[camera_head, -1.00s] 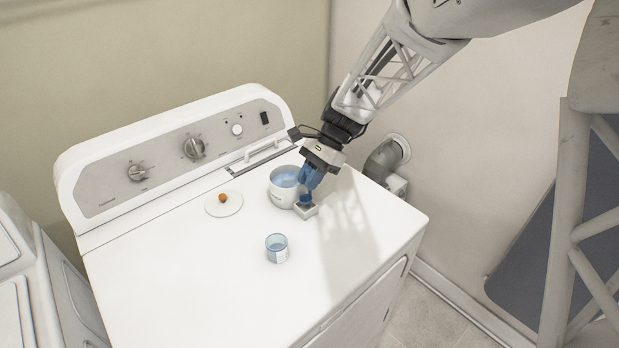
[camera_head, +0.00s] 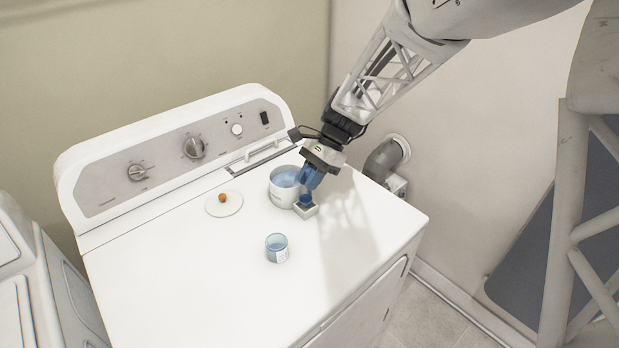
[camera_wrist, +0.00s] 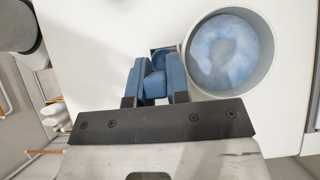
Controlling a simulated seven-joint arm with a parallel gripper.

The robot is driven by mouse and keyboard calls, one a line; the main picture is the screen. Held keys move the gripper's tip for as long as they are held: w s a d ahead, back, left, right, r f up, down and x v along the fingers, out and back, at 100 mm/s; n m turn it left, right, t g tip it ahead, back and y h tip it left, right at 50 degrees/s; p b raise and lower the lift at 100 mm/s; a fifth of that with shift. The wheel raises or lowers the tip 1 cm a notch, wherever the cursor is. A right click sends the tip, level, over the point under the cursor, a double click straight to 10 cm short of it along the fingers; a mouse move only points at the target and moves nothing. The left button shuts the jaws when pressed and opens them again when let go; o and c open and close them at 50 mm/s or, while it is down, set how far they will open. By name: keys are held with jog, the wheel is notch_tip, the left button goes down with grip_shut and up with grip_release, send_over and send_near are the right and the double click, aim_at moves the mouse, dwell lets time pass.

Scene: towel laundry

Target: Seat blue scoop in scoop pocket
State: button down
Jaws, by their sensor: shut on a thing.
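My gripper (camera_head: 309,187) is over the right part of the white machine top, fingers pointing down. Its blue fingers are shut on the blue scoop (camera_wrist: 155,85), which shows between them in the wrist view. In the head view the scoop (camera_head: 305,199) is at the small, pale scoop pocket (camera_head: 311,211), beside the white tub. Its lower end looks to be at or in the pocket opening. The fingers hide much of the scoop, and I cannot tell whether it rests on the pocket floor.
The white tub (camera_head: 280,197) with bluish contents stands close left of the pocket; it fills the upper right of the wrist view (camera_wrist: 272,62). A clear blue cup (camera_head: 277,248) stands in front. A white lid (camera_head: 212,208) with an orange-brown knob lies left.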

aim_at(310, 169)
jog(key=shift+f, duration=1.15)
dwell(1.0)
jog(key=c, duration=0.5)
grip_release()
jog(key=shift+c, duration=0.2)
jog(key=shift+r, duration=0.15)
jog(key=shift+r, duration=3.35)
